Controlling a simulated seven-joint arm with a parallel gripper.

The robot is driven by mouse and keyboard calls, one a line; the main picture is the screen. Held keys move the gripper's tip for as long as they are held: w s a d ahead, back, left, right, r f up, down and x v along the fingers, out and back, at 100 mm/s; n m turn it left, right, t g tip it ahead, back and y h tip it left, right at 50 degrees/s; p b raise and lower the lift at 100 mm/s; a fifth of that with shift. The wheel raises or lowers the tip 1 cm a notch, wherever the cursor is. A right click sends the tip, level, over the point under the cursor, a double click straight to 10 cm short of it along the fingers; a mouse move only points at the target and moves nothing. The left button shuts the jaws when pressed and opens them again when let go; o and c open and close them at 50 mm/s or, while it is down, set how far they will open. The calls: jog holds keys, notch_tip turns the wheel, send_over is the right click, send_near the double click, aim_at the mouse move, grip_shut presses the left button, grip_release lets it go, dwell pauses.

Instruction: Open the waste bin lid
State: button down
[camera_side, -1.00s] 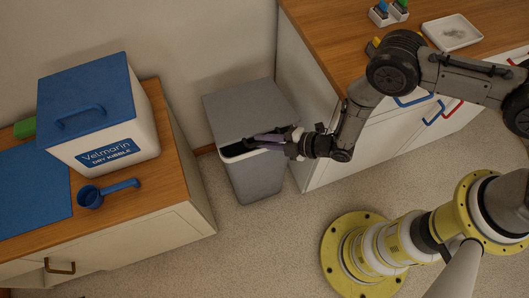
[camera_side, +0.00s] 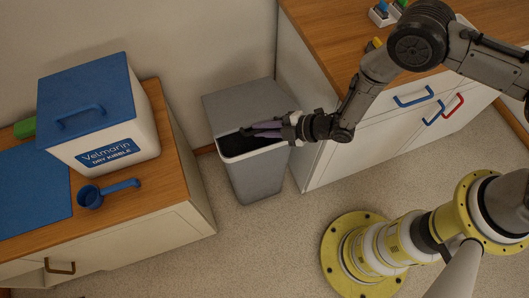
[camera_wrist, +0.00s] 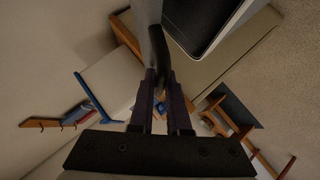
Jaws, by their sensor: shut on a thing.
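The grey waste bin (camera_side: 257,176) stands on the floor between two cabinets. Its grey lid (camera_side: 240,104) is partly raised, and a dark opening with a pale front rim (camera_side: 248,154) shows below the lid's front edge. My gripper (camera_side: 260,130) reaches in from the right and is shut at the lid's front edge. In the wrist view, my gripper (camera_wrist: 161,82) is shut on a dark strip at the lid's edge (camera_wrist: 148,25), with the lid seen nearly edge-on. The bin's dark opening (camera_wrist: 197,22) shows beside it. The fingers partly hide the contact.
A left cabinet (camera_side: 150,232) holds a white kibble box (camera_side: 118,140) with a blue lid and a blue scoop (camera_side: 90,197). A right counter (camera_side: 325,35) with drawers (camera_side: 385,130) stands close to the bin. The floor (camera_side: 265,240) before the bin is clear.

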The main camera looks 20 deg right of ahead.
jog(key=shift+w+d+r, duration=0.1)
jog(key=shift+w+r, duration=0.05)
jog(key=shift+r, duration=0.15)
jog(key=shift+m+g+h, duration=0.3)
jog(key=shift+g, duration=0.3)
jog(key=shift+w+r, duration=0.6)
jog(key=shift+r, duration=0.35)
jog(key=shift+w+r, duration=0.6)
jog(key=shift+r, duration=0.3)
jog(key=shift+m+g, duration=0.3)
jog(key=shift+g, duration=0.1)
jog(key=shift+w+r, duration=0.7)
jog(key=shift+r, duration=0.2)
jog(key=shift+w+r, duration=0.7)
jog(key=shift+r, duration=0.2)
jog(key=shift+g, duration=0.5)
jog(key=shift+w+r, duration=1.45)
jog(key=shift+w, duration=0.25)
jog(key=shift+m+g, duration=0.4)
jog(key=shift+g, duration=0.1)
jog(key=shift+w+r, duration=0.65)
jog(key=shift+w, duration=0.3)
jog(key=shift+w+r, duration=0.65)
jog(key=shift+w, duration=0.3)
